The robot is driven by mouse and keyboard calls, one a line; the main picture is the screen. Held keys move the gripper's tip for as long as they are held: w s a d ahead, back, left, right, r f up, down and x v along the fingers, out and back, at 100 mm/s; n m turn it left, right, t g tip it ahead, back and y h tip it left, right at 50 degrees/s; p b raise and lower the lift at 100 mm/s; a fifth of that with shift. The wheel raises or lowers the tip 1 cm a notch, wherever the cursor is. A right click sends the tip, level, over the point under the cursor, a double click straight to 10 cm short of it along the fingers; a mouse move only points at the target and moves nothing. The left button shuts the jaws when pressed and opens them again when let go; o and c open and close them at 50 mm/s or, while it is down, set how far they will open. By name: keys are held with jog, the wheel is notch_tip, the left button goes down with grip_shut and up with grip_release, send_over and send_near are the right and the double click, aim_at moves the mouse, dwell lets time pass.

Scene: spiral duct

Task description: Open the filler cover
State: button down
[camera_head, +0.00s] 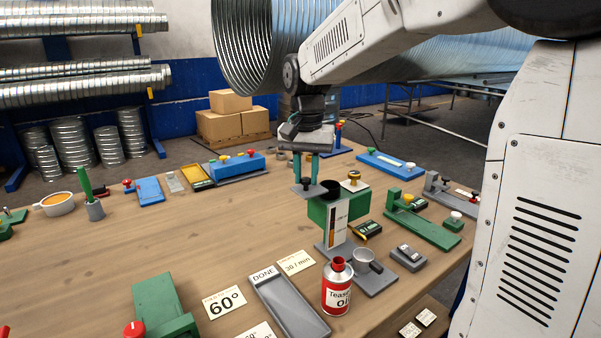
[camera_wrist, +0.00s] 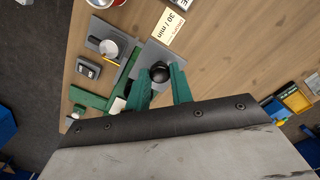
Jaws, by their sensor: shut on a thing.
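The filler cover (camera_head: 318,191) is a grey plate with a black knob (camera_head: 306,183). In the head view it lies to the left of the black round filler opening (camera_head: 331,187), which shows uncovered on top of the green-and-white gauge unit (camera_head: 338,222). My gripper (camera_head: 307,179) comes from above with its two green fingers shut on the knob. In the wrist view the black knob (camera_wrist: 160,72) sits between the fingers, over the grey plate (camera_wrist: 153,54). Whether the plate touches the unit's top is hard to tell.
A yellow knob (camera_head: 354,177) stands right beside the opening. A red-and-white oil can (camera_head: 337,288) and a grey cup (camera_head: 363,257) stand in front. A grey DONE tray (camera_head: 289,309) lies front left.

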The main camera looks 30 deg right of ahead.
aim_at(306, 179)
jog(key=c, duration=1.2)
grip_release()
jog(key=shift+r, duration=0.1)
notch_tip(306, 179, up, 8)
jog(key=shift+f, duration=0.15)
jog(key=shift+f+n, duration=0.3)
jog(key=shift+n, duration=0.1)
jog(key=s+a+f+n, duration=0.1)
jog(key=s+f+n, duration=0.2)
jog(key=s, duration=1.1)
jog(key=s+a+f+n+t, duration=0.1)
jog(key=s+f+n, duration=0.2)
jog(key=s+f, duration=0.4)
jog(key=s, duration=0.7)
